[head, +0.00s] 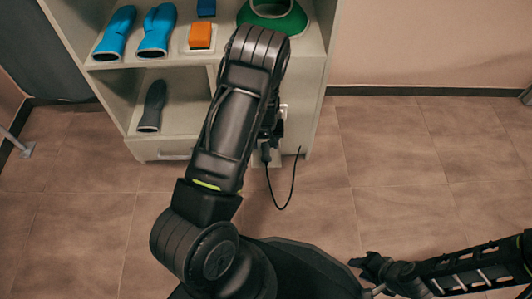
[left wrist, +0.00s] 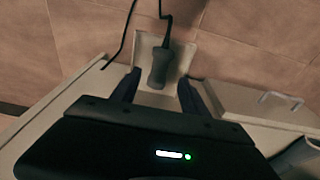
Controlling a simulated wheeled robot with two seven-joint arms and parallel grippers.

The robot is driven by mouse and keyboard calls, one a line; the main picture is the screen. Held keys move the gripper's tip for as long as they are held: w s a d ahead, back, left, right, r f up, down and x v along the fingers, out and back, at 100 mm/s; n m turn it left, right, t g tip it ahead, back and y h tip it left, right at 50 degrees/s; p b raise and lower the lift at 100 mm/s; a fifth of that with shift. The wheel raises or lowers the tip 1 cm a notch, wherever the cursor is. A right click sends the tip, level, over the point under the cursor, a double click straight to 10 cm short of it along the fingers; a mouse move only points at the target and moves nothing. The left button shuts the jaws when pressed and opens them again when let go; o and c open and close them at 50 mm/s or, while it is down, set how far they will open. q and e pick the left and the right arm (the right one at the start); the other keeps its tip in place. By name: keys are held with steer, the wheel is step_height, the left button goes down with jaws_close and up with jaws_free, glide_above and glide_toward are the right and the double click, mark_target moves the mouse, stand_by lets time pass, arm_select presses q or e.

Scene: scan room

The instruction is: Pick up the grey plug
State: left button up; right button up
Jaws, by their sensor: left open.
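The grey plug (left wrist: 160,65) hangs on a thin black cable in the left wrist view, over a pale plate (left wrist: 145,48). In the head view the plug (head: 265,153) shows beside the cabinet's front right corner, partly close to my arm. My left gripper (left wrist: 158,80) is open, with one dark finger on each side of the plug; I cannot tell whether either finger touches it. In the head view my left forearm hides most of this gripper (head: 272,128). My right gripper (head: 368,264) is at the lower right, far from the plug; its fingers are too small to read.
A pale shelf cabinet (head: 172,148) holds blue boots (head: 156,30), a dark boot (head: 152,105), an orange block (head: 200,35) and a green ring-shaped thing (head: 272,15). The black cable (head: 283,207) loops over the floor. The tiled floor (head: 410,150) to the right is clear.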

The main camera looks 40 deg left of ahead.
mark_target(266, 151)
arm_select(q)
steer(key=f+b, duration=0.2)
steer(key=f, duration=0.3)
steer(key=shift+w+f+b, duration=0.1)
steer(key=shift+w+b, duration=0.1)
steer(key=shift+b, duration=0.2)
steer(key=shift+a, duration=0.1)
steer(key=shift+c, duration=0.4)
jaws_close()
